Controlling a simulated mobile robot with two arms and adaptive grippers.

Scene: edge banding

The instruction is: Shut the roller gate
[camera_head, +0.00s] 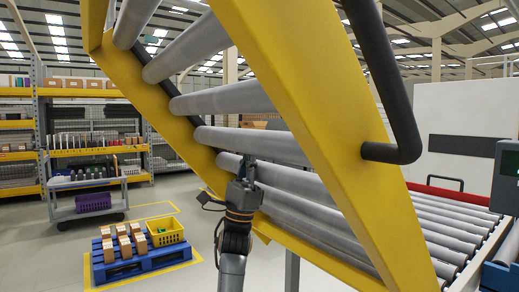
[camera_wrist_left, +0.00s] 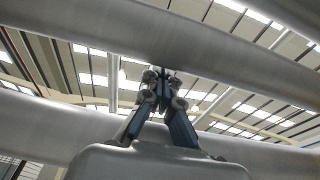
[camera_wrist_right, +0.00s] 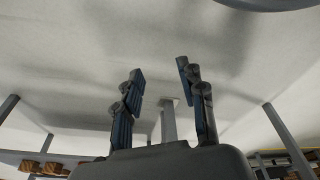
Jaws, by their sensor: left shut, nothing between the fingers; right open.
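The roller gate (camera_head: 292,80) is a yellow frame with grey rollers. It stands raised and steeply tilted, filling the middle of the head view. A black bar handle (camera_head: 404,120) is fixed to its right side. My left gripper (camera_head: 247,168) is shut and empty, pointing up at the rollers. In the left wrist view its fingertips (camera_wrist_left: 162,76) lie at a roller (camera_wrist_left: 190,40); I cannot tell if they touch. My right gripper (camera_wrist_right: 190,85) is open and empty in the right wrist view, below a pale surface; it is not seen in the head view.
A roller conveyor (camera_head: 440,222) runs at the right, beside a grey-green control box (camera_head: 506,178). A blue pallet (camera_head: 140,262) with boxes and a yellow crate (camera_head: 165,231), a cart (camera_head: 88,205) and shelving (camera_head: 95,92) stand at the left. Open floor lies between.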

